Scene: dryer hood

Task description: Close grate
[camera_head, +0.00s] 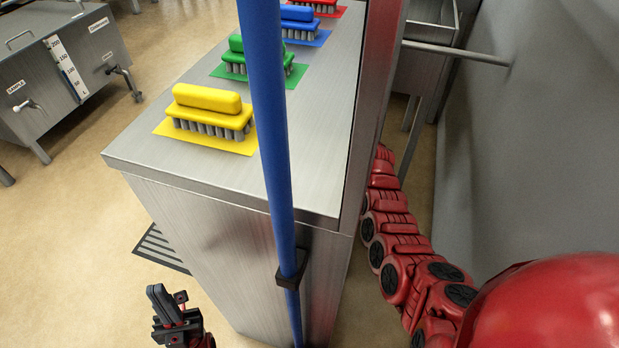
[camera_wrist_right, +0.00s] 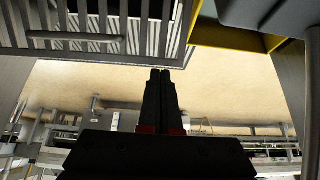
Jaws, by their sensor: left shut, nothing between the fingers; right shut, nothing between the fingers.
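A metal grate (camera_wrist_right: 95,25) with parallel slats fills the upper left of the right wrist view, with a horizontal bar (camera_wrist_right: 72,37) across its lower part. My right gripper (camera_wrist_right: 160,73) is shut and empty, its fingertips just below the grate in that picture; I cannot tell the distance between them. In the head view the right gripper is hidden behind the steel cabinet. A dark slatted grating (camera_head: 160,249) lies low at the cabinet's left side; I cannot tell whether it is the same one. My left gripper (camera_head: 165,299) is shut and empty, low and left of the cabinet.
A steel cabinet (camera_head: 190,210) carries yellow (camera_head: 207,112), green, blue and red brushes on coloured mats. A blue pole (camera_head: 265,110) stands in front. A grey wall (camera_head: 540,150) closes the right side, leaving a narrow gap around my right arm.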

